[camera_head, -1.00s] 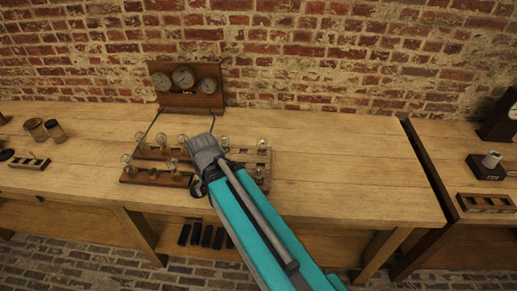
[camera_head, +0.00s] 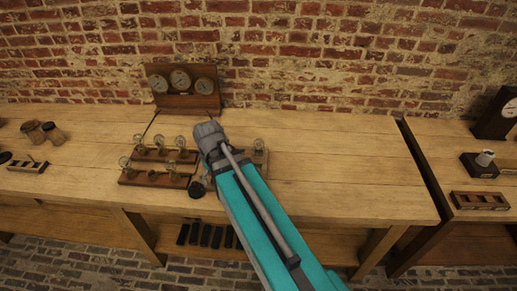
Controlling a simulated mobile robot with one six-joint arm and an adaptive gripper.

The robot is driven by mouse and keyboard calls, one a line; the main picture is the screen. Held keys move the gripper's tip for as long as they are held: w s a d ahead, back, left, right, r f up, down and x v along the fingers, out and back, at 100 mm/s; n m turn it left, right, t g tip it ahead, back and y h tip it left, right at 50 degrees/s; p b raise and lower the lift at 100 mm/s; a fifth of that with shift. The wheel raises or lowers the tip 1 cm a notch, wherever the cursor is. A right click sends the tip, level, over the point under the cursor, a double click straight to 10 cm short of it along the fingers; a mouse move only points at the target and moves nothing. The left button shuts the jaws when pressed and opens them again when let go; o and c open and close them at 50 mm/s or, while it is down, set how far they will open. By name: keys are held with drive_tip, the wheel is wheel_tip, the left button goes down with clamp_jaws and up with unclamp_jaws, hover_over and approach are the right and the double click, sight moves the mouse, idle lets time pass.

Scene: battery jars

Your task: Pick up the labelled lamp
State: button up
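Several clear glass lamps stand upright on low wooden boards on the bench: one at the left front (camera_head: 124,163), three along the back (camera_head: 158,141), one at the middle front (camera_head: 171,166) and one right of my arm (camera_head: 258,145). I cannot make out a label on any of them. My gripper (camera_head: 199,186) is a small dark shape low beside my wrist, just right of the front board (camera_head: 150,180). My arm hides most of it and part of the lamp boards. Its fingers cannot be made out.
A gauge panel (camera_head: 184,102) with three dials stands behind the lamps. Jars (camera_head: 54,133) and a small rack (camera_head: 28,166) are at the left. The bench (camera_head: 340,160) is bare to the right, up to a gap before another bench (camera_head: 450,145) with a clock (camera_head: 498,115).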

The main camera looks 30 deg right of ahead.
drive_tip(key=w+d+r+n+p, duration=0.45)
drive_tip(key=w+d+n, duration=0.25)
drive_tip(key=d, duration=0.5)
wheel_tip(320, 180, up, 5)
drive_tip(key=n+y+p, duration=0.1)
drive_tip(key=n+p, duration=0.3)
drive_tip(key=n, duration=0.4)
hover_over(259, 142)
drive_tip(key=w+d, duration=0.1)
drive_tip(key=d, duration=0.1)
drive_tip(key=shift+f, duration=0.15)
drive_tip(key=shift+f, duration=0.1)
drive_tip(key=f+b, duration=0.2)
drive_tip(key=b, duration=0.1)
drive_tip(key=f+b, duration=0.2)
drive_tip(key=f, duration=0.1)
drive_tip(key=a+f+b, duration=0.1)
drive_tip(key=f+b, duration=0.2)
drive_tip(key=shift+f+b, duration=0.2)
drive_tip(key=shift+b, duration=0.1)
drive_tip(key=shift+f, duration=0.1)
drive_tip(key=shift+a+f+b, duration=0.2)
drive_tip(key=shift+f+b, duration=1.05)
drive_tip(key=shift+b, duration=0.05)
drive_tip(key=shift+a+f+b, duration=0.15)
drive_tip(key=shift+f+b, duration=1.1)
drive_tip(key=shift+b, duration=0.05)
drive_tip(key=c, duration=1.1)
